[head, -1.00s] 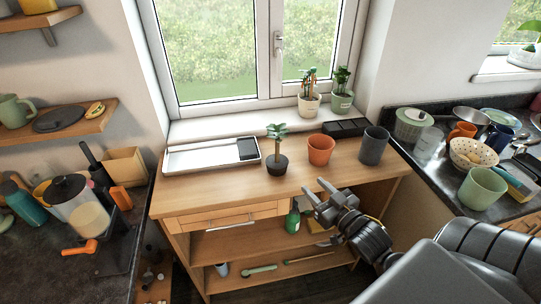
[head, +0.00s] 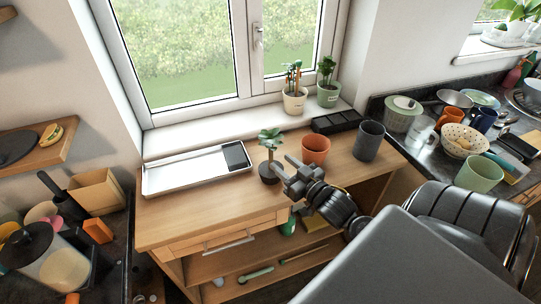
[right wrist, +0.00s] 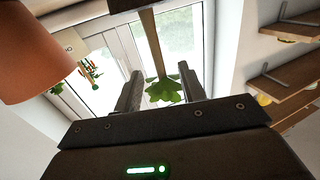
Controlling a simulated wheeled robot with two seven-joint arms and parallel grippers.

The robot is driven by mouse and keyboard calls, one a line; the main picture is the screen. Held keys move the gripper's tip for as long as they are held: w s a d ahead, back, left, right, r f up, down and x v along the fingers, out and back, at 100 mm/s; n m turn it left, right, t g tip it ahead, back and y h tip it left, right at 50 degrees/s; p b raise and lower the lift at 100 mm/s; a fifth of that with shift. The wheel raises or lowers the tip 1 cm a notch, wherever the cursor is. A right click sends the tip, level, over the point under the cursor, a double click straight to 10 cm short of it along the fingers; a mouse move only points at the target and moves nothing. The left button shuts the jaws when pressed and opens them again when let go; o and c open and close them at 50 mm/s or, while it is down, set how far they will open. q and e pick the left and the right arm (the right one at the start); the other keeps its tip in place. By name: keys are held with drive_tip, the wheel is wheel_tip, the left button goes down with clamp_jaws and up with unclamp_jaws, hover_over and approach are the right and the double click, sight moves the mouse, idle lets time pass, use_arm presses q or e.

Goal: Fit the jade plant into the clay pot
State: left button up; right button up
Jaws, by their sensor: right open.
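The jade plant (head: 270,137), with green leaves and a dark round base (head: 268,174), stands upright on the wooden bench. The orange clay pot (head: 315,149) stands to its right, upright. My right gripper (head: 284,168) is open beside the plant, low on its right side, in front of the pot. In the right wrist view, the plant's brown stem (right wrist: 153,42) and leaves (right wrist: 164,90) show between the spread fingers (right wrist: 160,72). The clay pot (right wrist: 30,52) fills that view's left. Whether the fingers touch the plant, I cannot tell. My left gripper is not in view.
A white tray (head: 185,174) lies left of the plant. A dark grey pot (head: 369,141) stands right of the clay pot, with a black tray (head: 336,121) behind. The bench's front left top (head: 200,210) is clear.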

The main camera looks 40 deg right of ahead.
sight(272, 155)
drive_tip(key=w, duration=0.3)
drive_tip(key=shift+w+f+p, duration=0.1)
drive_tip(key=shift+w+p, duration=0.2)
drive_tip(key=shift+w, duration=0.05)
drive_tip(key=w+p, duration=0.2)
drive_tip(key=w, duration=0.2)
drive_tip(key=shift+w+d+p, duration=0.2)
drive_tip(key=shift+p, duration=0.1)
drive_tip(key=shift+w, duration=0.3)
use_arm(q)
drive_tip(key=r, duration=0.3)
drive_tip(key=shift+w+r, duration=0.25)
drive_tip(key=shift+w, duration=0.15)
use_arm(e)
drive_tip(key=shift+s, duration=0.1)
clamp_jaws()
